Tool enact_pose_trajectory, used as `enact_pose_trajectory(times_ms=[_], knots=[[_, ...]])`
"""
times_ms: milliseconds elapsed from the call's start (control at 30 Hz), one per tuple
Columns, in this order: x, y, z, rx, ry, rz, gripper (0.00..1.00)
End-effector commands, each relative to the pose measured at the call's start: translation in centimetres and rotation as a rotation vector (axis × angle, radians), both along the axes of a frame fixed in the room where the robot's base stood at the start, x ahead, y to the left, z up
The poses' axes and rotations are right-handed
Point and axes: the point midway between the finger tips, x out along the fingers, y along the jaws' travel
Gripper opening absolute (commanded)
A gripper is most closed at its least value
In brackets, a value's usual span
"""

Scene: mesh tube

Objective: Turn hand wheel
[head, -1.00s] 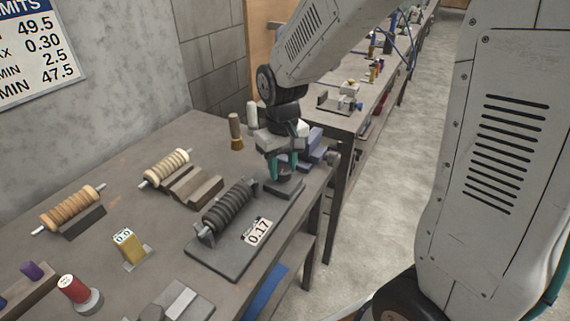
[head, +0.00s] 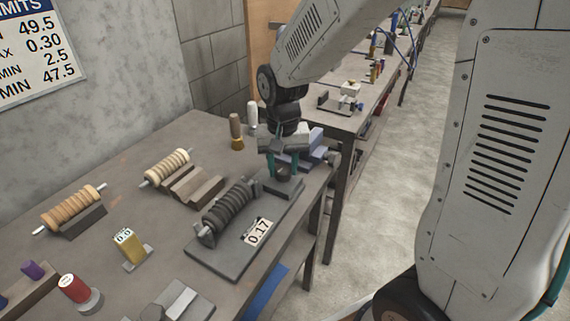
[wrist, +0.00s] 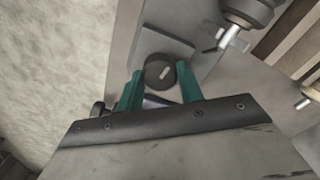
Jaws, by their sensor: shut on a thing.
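The hand wheel (wrist: 162,72) is a small dark disc with a pale slot-like mark on its face. It sits on a grey block at the far right end of a grey base plate (head: 222,262). My gripper (wrist: 162,85) points down over it, with a green finger on each side, shut on the wheel. In the head view the hand wheel (head: 283,174) shows between the fingertips, partly hidden. A dark ribbed roller (head: 230,208) lies on the same base, beside a label reading 0.17 (head: 257,232).
Two pale ribbed rollers (head: 166,168) (head: 72,208) rest on blocks to the left. A yellow block gauge (head: 127,246) and a red spool (head: 74,288) stand at the front left. Brown- and white-handled tools (head: 235,130) stand behind my gripper. The bench edge is close on the right.

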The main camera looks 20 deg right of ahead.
Motion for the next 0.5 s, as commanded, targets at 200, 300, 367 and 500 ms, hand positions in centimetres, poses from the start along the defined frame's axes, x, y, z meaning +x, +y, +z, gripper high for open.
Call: enact_pose_trajectory(times_ms=[200, 300, 367, 500], knots=[[-0.02, 0.16, 0.02, 0.003, 0.000, -0.001, 0.14], [-0.02, 0.16, 0.02, 0.003, 0.000, 0.000, 0.42], [-0.01, 0.14, 0.01, 0.002, 0.000, 0.000, 0.59], [-0.02, -0.03, 0.01, 0.001, 0.001, -0.002, 0.59]])
